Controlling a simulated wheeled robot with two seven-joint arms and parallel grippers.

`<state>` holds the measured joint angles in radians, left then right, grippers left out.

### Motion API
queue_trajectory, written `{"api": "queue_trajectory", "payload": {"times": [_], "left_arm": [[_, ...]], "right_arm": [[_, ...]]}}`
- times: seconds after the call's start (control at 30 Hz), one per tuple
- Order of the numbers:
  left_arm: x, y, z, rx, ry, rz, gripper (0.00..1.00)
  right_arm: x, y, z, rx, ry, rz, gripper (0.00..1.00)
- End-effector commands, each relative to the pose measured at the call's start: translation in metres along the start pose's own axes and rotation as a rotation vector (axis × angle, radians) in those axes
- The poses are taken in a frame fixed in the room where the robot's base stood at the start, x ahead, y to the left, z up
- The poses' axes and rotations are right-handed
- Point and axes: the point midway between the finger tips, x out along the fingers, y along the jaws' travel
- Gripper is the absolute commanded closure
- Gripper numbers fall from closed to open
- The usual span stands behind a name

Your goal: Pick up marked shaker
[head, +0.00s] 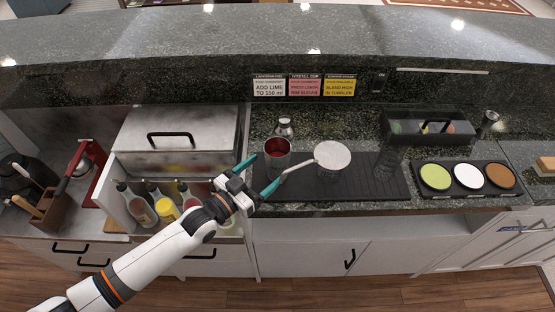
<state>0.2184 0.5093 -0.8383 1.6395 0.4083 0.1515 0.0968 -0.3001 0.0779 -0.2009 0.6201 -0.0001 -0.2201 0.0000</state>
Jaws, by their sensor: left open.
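A metal tin with a red inside (277,147) stands upright on the dark bar mat (380,192) at the counter's front, left of the middle. It looks like a shaker, but I cannot make out a mark on its outside. A smaller silver vessel (285,127) stands just behind it. My left gripper (263,171) is open and empty, its teal fingers spread at the near left of the tin. I cannot tell whether a finger touches the tin. My right gripper is out of view.
A round pale disc with a handle (332,154) sits right of the tin, its handle reaching toward my gripper. Bottles (144,212) stand in the rack below my arm. A lidded steel box (178,140) is at left, a tray of coloured discs (468,177) at right.

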Motion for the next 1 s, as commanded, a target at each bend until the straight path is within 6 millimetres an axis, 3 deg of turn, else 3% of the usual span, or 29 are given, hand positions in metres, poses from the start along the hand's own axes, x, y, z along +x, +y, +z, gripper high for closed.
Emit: {"api": "queue_trajectory", "payload": {"times": [0.4,0.7,1.0], "left_arm": [[0.05,-0.005,-0.003,0.0,-0.001,0.0,0.22],[0.053,-0.005,-0.005,-0.001,0.0,0.001,0.24],[0.053,-0.005,-0.005,0.0,0.001,0.001,0.73]], "right_arm": [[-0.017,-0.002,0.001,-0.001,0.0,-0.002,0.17],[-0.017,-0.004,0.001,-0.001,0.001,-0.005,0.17],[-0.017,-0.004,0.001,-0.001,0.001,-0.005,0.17]]}}
